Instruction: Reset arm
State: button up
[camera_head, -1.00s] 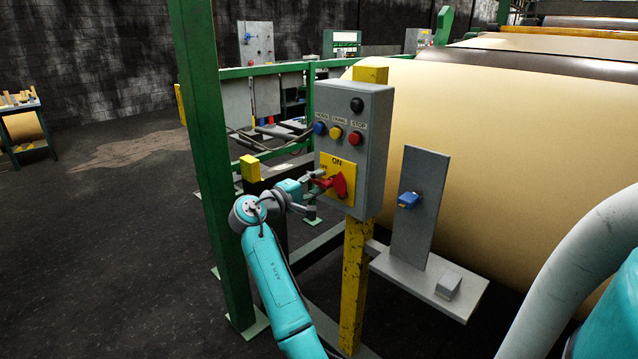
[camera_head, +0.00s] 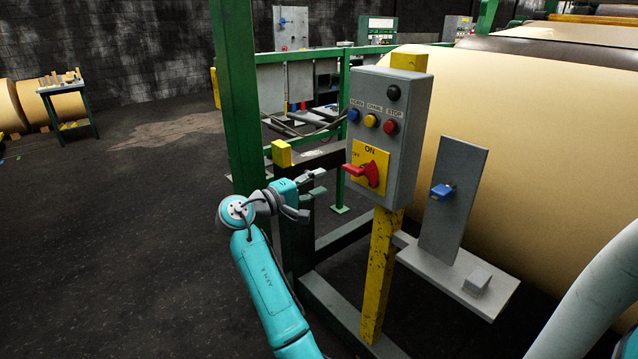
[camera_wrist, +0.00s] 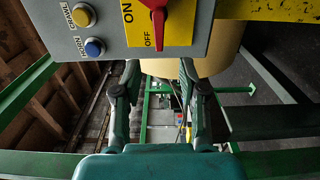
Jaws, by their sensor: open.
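My gripper (camera_head: 316,182) is open and empty in the head view, to the left of the grey control box (camera_head: 412,140) and apart from it. The red rotary switch (camera_head: 364,173) sits on a yellow plate (camera_head: 378,156) marked ON and OFF, and its handle points left. In the wrist view both fingers of my gripper (camera_wrist: 160,90) are spread with nothing between them. The red switch (camera_wrist: 157,18) shows at the top there, its narrow end toward the OFF label.
A green post (camera_head: 237,100) stands behind my arm. The yellow post (camera_head: 378,280) carries the box. A grey bracket (camera_head: 452,205) with a blue part (camera_head: 441,191) is at the right, before the large cream roll (camera_head: 550,150). Open floor (camera_head: 110,250) lies at the left.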

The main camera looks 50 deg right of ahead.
dwell(0.3)
jog(key=s+a+f+n+t+y, duration=0.1)
jog(key=a+f+n+t+y, duration=0.25)
jog(key=f, duration=0.65)
jog(key=s+a+f+n+t, duration=0.2)
jog(key=a+f+t, duration=0.35)
jog(key=f, duration=0.35)
jog(key=s+a+f+n+t+y, duration=0.15)
jog(key=a+f+t, duration=0.3)
jog(key=f, duration=0.55)
jog(key=s+a+f+n+t+y, duration=0.2)
jog(key=s+a+f+y, duration=0.2)
jog(key=s+a+f, duration=0.4)
jog(key=s+a+r+m+t+y, duration=0.15)
jog(key=s+a+y, duration=0.45)
jog(key=s+a, duration=0.85)
jog(key=s+a+r+m+t+y, duration=0.2)
jog(key=s+r+m, duration=0.3)
jog(key=s+r, duration=0.6)
jog(key=s+a, duration=0.1)
jog(key=s, duration=0.2)
jog(key=shift+r, duration=0.35)
